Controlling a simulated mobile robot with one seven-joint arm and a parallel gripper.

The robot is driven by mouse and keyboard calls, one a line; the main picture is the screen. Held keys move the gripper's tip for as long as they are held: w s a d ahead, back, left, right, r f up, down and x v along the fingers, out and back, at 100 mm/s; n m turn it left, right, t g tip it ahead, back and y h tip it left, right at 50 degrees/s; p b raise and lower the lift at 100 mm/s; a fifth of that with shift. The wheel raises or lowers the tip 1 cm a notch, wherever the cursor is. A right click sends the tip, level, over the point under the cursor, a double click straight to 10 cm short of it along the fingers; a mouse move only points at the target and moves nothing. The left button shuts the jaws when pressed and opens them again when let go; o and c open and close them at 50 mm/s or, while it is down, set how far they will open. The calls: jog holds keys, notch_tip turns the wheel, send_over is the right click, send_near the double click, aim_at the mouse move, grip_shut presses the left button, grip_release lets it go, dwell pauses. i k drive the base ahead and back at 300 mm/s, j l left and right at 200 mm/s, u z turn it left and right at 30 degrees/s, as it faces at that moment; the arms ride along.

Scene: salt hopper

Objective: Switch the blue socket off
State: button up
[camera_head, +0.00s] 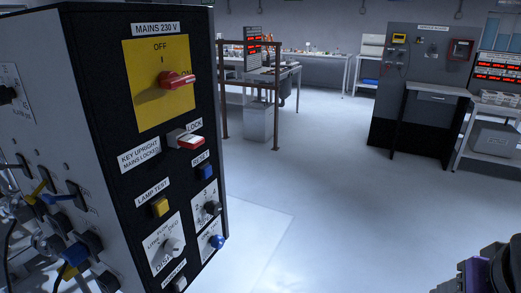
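A tall black control cabinet (110,100) stands close at the left. Its grey side face (30,120) is seen at a steep slant and carries a row of levers and sockets. One lever has a blue handle (57,199), beside one with a yellow handle (40,188). Below them, a blue plug or socket part (73,250) shows near the bottom left. Cables and dark fittings partly hide this area, and I cannot tell the switch position.
The cabinet front has a red rotary mains switch (176,79), a key lock (186,140), a yellow lamp test button (160,207) and blue reset button (206,171). The floor (330,210) to the right is clear. Benches and a grey service board (425,65) stand farther back.

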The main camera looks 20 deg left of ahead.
aim_at(50, 200)
jog(key=u, duration=2.55)
jog(key=i+j+u, duration=0.1)
jog(key=i, duration=0.15)
